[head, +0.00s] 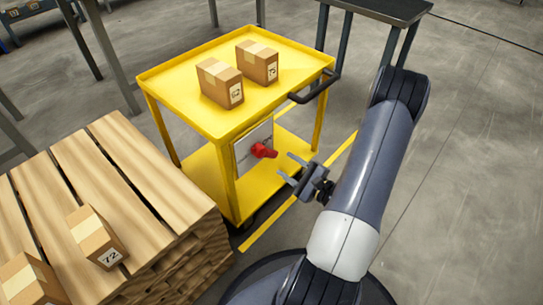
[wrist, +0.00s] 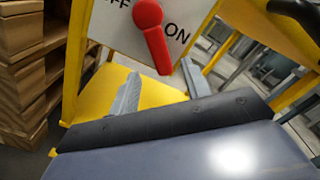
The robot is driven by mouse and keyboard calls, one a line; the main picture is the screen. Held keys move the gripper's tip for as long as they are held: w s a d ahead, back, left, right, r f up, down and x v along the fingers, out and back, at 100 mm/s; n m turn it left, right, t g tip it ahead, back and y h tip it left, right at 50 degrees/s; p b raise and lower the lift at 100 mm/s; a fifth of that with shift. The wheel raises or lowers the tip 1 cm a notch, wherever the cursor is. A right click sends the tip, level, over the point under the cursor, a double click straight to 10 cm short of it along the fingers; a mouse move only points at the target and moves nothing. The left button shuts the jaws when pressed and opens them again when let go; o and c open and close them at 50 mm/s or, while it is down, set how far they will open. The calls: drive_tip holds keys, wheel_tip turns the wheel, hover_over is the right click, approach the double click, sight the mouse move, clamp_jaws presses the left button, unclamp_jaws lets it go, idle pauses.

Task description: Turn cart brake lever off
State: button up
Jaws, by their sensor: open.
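The red brake lever (head: 263,151) sits on a white plate (head: 252,143) on the side of the yellow cart (head: 150,84). In the wrist view the red lever (wrist: 151,32) hangs down and slightly right, toward its ON side, on the plate (wrist: 112,30) marked with ON at the right and a partly cut-off OFF at the left. My gripper (head: 284,165) is open and empty, to the right of the lever and apart from it. In the wrist view its two fingers (wrist: 160,82) point up at the plate from below the lever.
Two boxes (head: 220,83) (head: 257,62) stand on the cart top. A black handle (head: 315,87) sticks out at the cart's right. A wooden pallet stack (head: 150,190) with boxes (head: 96,237) stands at the left. A dark table (head: 385,8) is behind. Floor at the right is clear.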

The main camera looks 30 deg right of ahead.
sight(273, 156)
drive_tip(key=shift+b+x, duration=0.55)
drive_tip(key=shift+x, duration=2.95)
clamp_jaws()
